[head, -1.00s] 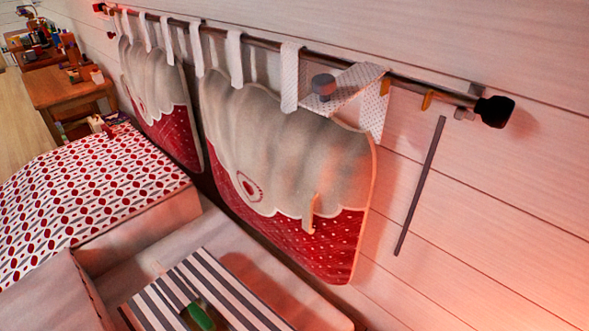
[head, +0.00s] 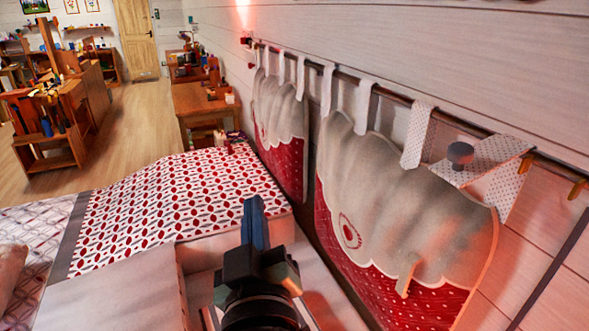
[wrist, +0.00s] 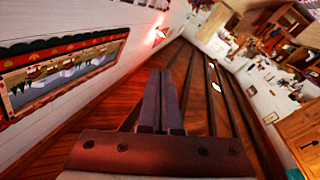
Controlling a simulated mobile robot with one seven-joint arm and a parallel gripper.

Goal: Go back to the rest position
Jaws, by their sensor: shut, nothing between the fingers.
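My gripper (head: 254,212) shows at the lower middle of the head view, pointing up and away over the pale surface beside the bed. Its blue-grey fingers are together with nothing between them. In the wrist view my gripper (wrist: 160,75) also has its two long fingers side by side, with no object at the tips. It is apart from the bed and from the wall hanging. The wrist view looks toward the wooden ceiling and upper walls.
A red-and-white patterned bed cover (head: 165,205) lies to the left. Cushioned hangings (head: 400,220) hang from a rod along the right wall. A wooden desk (head: 205,103) stands beyond the bed. Open wooden floor (head: 125,120) lies at the far left, near shelves and a door (head: 136,40).

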